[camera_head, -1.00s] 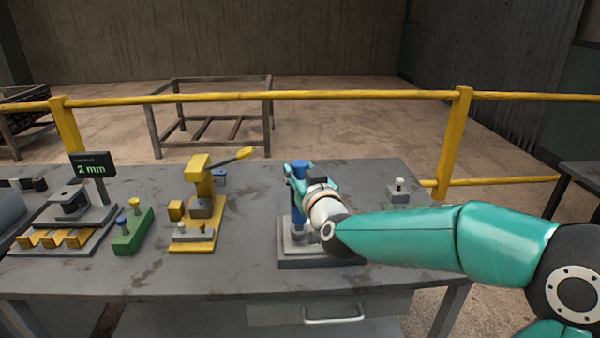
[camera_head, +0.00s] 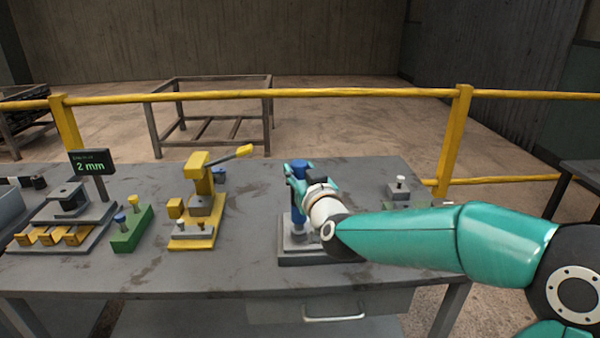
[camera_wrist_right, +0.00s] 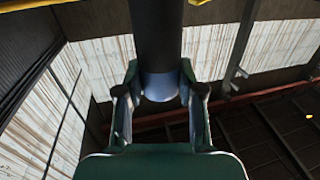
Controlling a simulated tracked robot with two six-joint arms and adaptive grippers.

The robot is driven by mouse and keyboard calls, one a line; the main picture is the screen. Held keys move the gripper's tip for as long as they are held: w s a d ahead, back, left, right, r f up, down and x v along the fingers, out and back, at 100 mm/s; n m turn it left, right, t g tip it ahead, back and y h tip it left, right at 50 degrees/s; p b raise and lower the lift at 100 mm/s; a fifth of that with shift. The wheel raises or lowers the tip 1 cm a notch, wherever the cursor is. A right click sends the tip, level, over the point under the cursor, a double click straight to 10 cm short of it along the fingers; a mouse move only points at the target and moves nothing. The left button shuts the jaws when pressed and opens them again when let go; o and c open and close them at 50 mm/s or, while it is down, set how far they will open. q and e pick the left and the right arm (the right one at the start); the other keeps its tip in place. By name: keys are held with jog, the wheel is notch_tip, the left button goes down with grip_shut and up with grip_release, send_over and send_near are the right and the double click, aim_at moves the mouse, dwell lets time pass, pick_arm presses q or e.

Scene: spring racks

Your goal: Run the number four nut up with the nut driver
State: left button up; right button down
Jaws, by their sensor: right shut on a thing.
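The blue nut driver (camera_head: 299,214) stands upright over the grey fixture (camera_head: 290,260) in the middle of the bench. My right gripper (camera_head: 298,178) is shut around its upper part. In the right wrist view the driver shows as a dark shaft (camera_wrist_right: 156,35) with a blue part between the fingers of my right gripper (camera_wrist_right: 158,95). The driver's lower end is down at the fixture's grey post. The nut is hidden, so I cannot tell which one the driver is on. My left gripper is out of view.
A yellow lever press (camera_head: 205,205), a green block (camera_head: 130,230) with two knobs and a sign reading "2 mm" (camera_head: 91,162) stand to the left. A small grey fixture (camera_head: 399,192) stands behind my right arm. A yellow rail (camera_head: 300,95) runs behind the bench.

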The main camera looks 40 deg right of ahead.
jog(key=shift+f+b, duration=0.5)
jog(key=shift+b, duration=0.1)
dwell(0.6)
jog(key=shift+f, duration=0.2)
dwell(0.5)
jog(key=shift+r, duration=0.15)
jog(key=shift+r+p, duration=3)
jog(key=shift+r, duration=0.7)
